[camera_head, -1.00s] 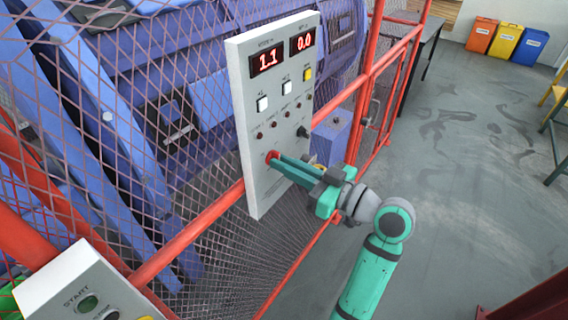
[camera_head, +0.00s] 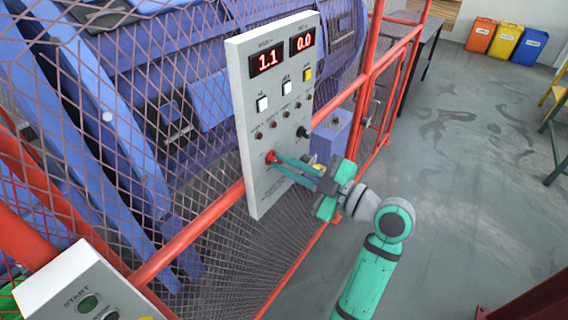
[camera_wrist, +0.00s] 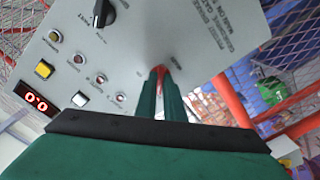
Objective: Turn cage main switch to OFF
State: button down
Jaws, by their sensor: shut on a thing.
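The red switch (camera_head: 270,157) is on the lower left front of a light grey control panel (camera_head: 265,190) that is fixed to the mesh cage. My gripper (camera_head: 279,161) is shut on the red switch, its two long green fingers reaching in from the right. In the wrist view, the fingertips meet at the red switch (camera_wrist: 161,69) and hide most of it. The panel face (camera_wrist: 150,30) fills the upper middle there. The switch's OFF marking cannot be read.
A black knob (camera_head: 303,132) sits right of the red switch. Above are lamps, push buttons and two red displays (camera_head: 268,60) reading 1.1 and 0.0. Red rails and mesh run beside the panel. A START box (camera_head: 85,285) is at lower left. Floor (camera_head: 450,200) at right is open.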

jog(key=shift+w+d+n, duration=0.1)
jog(key=shift+d+n, duration=0.1)
jog(key=shift+n, duration=0.1)
dwell(0.4)
jog(key=c, duration=1.9)
grip_release()
jog(key=shift+o, duration=0.2)
jog(key=shift+a, duration=0.1)
jog(key=v, duration=1.1)
